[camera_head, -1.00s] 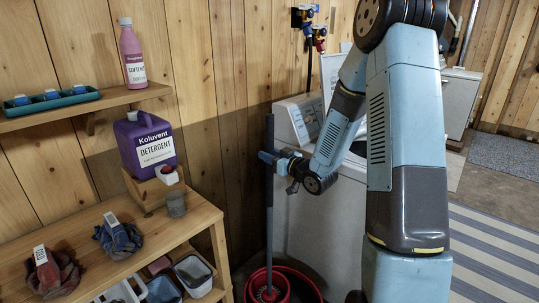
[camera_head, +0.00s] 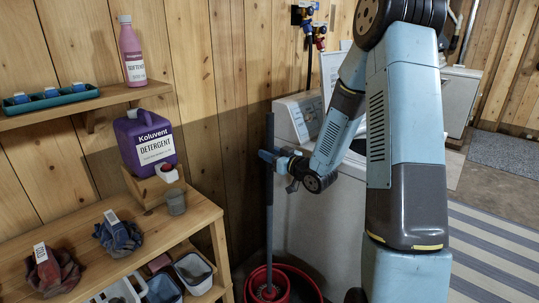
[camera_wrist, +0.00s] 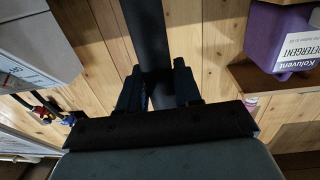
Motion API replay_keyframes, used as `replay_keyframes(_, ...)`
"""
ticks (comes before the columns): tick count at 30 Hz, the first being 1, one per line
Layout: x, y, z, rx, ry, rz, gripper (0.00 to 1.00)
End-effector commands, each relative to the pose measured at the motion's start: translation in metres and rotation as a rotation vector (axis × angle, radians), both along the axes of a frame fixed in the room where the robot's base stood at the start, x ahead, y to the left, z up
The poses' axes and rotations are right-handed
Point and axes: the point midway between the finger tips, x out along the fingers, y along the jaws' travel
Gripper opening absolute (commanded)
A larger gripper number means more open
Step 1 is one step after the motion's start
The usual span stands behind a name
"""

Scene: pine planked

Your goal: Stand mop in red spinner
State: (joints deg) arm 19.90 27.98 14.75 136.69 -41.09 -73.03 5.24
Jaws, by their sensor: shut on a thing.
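The mop shows as an upright dark grey-blue pole (camera_head: 269,205) in the head view, and its shaft (camera_wrist: 147,35) runs between my fingers in the wrist view. My gripper (camera_head: 268,157) is shut on the shaft, partway up. The red spinner (camera_head: 250,290) is a round red tub on the floor at the bottom of the picture, cut off by the frame edge. The mop's lower end is inside the red rim as seen from here. Whether it rests on the bottom I cannot tell.
A wooden shelf unit (camera_head: 205,215) with a purple detergent jug (camera_head: 147,142), a grey cup (camera_head: 175,202) and bundled cloths stands at left. A white machine (camera_head: 320,235) stands behind the mop. A plank wall is close behind. A striped rug (camera_head: 495,255) lies at right.

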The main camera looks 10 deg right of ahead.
Motion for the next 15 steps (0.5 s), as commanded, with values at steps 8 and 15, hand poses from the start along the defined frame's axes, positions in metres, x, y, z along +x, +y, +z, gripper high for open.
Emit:
replay_keyframes(8, 0.0001, 0.0, 0.0002, 0.001, -0.001, 0.0, 0.39)
replay_keyframes(15, 0.0, 0.0, 0.0001, 0.0, 0.0, 0.0, 0.62)
